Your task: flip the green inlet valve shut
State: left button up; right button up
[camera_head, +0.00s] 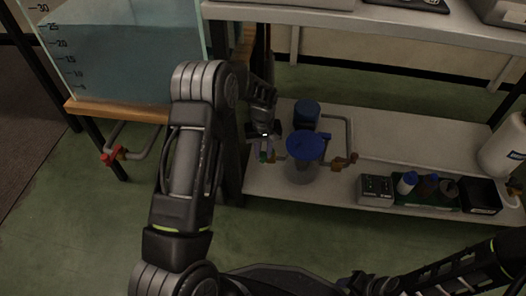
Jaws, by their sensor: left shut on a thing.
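The green inlet valve (263,157) is a small green handle on the pipe to the left of a blue-topped cylinder (305,146), over the low shelf. Only a little of the green shows, below my fingers. My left gripper (263,146) reaches down over the valve and is shut on it. The handle's exact angle is too small to tell. My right gripper (372,285) is at the bottom edge, far from the valve, dark and partly cut off, so its jaws cannot be read.
A water tank (125,55) with a scale stands at upper left, a red valve (112,156) below it. An orange-brown valve (343,161) is right of the cylinder. A grey box (375,190) and a tray with bottles stand on the low shelf (400,140). A white upper shelf (390,28) overhangs.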

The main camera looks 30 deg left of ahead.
pick_arm(q)
grip_shut()
jog(key=shift+d+r+n+p, duration=0.2)
jog(key=shift+d+n+p, duration=0.3)
jog(key=shift+n+p, duration=0.4)
jog(key=n, duration=0.1)
jog(key=d+n+p, duration=0.1)
jog(key=n, duration=0.1)
jog(key=shift+w+d+f+n, duration=0.15)
jog(key=shift+d+f+n, duration=0.05)
jog(key=shift+d+n, duration=0.1)
jog(key=o, duration=0.7)
grip_release()
